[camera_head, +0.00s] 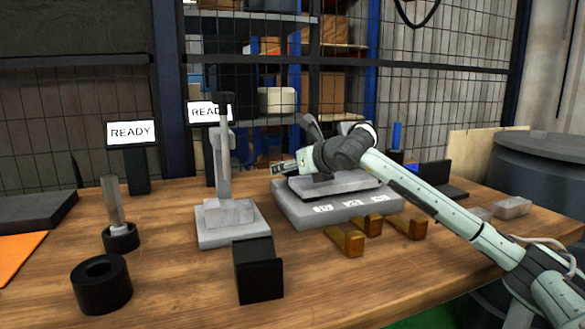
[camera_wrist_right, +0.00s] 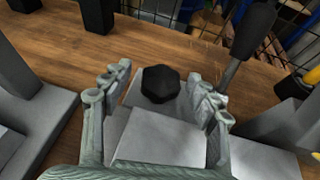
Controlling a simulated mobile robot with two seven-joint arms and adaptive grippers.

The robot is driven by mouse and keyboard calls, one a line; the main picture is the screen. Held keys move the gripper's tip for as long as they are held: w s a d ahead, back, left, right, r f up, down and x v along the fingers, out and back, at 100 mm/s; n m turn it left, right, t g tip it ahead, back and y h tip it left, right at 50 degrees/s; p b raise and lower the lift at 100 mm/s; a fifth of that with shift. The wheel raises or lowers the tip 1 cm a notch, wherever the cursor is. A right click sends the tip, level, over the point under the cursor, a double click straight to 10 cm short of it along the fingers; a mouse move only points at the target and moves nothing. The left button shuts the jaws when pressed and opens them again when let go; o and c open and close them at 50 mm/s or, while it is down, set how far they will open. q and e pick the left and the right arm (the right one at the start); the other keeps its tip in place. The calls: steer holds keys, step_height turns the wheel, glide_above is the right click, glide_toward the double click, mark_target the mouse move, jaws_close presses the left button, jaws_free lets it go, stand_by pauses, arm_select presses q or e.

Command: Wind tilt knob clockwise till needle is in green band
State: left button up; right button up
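A black faceted knob (camera_wrist_right: 160,84) shows in the right wrist view, at the far end of a grey block (camera_wrist_right: 160,135). My right gripper (camera_wrist_right: 158,76) is open, with one finger on each side of the knob and visible gaps to it. In the head view my right gripper (camera_head: 287,167) reaches from the right over the grey machine (camera_head: 300,208), whose front carries white labels. The knob is hidden there. I cannot make out a needle or a green band in either view. My left gripper is not in view.
A lever with a black grip (camera_wrist_right: 255,30) rises close to the right finger. Several brass blocks (camera_head: 348,241) lie before the machine. A grey stand (camera_head: 222,215), a black block (camera_head: 258,270) and a black ring (camera_head: 101,284) stand left. Two READY signs (camera_head: 131,133) stand behind.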

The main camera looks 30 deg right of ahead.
steer(key=shift+s+d+r, duration=0.1)
steer(key=v, duration=0.8)
steer(key=shift+s, duration=0.45)
steer(key=shift+s+a+r, duration=0.2)
steer(key=shift+s+r, duration=0.1)
steer(key=shift+s, duration=0.35)
steer(key=shift+v, duration=0.8)
steer(key=shift+r, duration=0.1)
